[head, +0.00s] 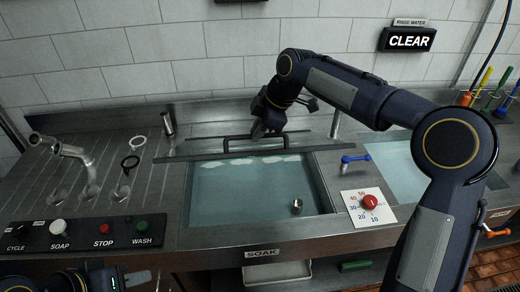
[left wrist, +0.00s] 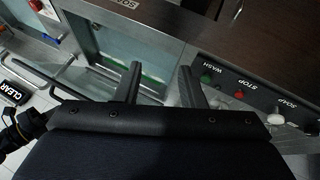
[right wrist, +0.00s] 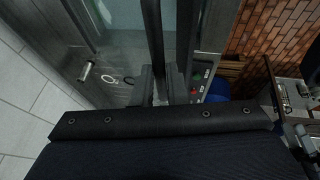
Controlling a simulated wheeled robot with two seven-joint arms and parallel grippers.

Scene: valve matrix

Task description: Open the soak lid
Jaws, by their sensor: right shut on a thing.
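The soak lid (head: 200,156) is a long, dark-edged panel with a black bar handle (head: 240,137). My left gripper (left wrist: 160,82) is open and empty in the left wrist view. In the head view only part of my left arm shows at the bottom left.
A button panel (head: 80,234) sits at the front left, a red dial (head: 370,202) and blue valve handle (head: 355,158) at the right. Metal taps (head: 75,160) stand left. A sign reads CLEAR (head: 407,40).

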